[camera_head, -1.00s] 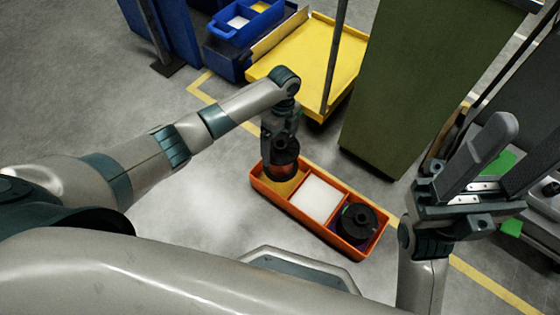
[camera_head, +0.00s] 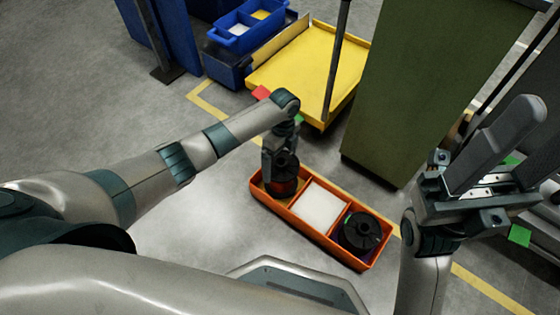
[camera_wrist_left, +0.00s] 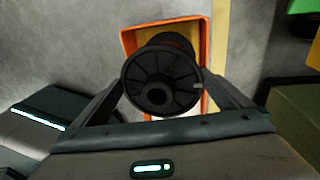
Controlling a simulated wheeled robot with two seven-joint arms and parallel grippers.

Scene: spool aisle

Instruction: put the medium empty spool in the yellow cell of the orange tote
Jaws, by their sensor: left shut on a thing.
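The orange tote (camera_head: 303,227) lies on the floor, with three cells in a row. My left gripper (camera_head: 281,158) points down at its far left cell, the yellow one, and is shut on a black spool (camera_head: 284,170). The spool is inside or just above that cell; I cannot tell whether it touches the floor of it. A reddish-brown band shows below its top flange. In the left wrist view the spool (camera_wrist_left: 160,82) sits between the fingers. My right gripper (camera_head: 492,150) is raised at the right, away from the tote; its jaw gap is unclear.
The white middle cell (camera_head: 319,204) looks empty. Another black spool (camera_head: 360,234) stands in the purple right cell. A yellow cart (camera_head: 300,75), a blue bin (camera_head: 243,36) and a green cabinet (camera_head: 400,95) stand behind. Bare floor lies left of the tote.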

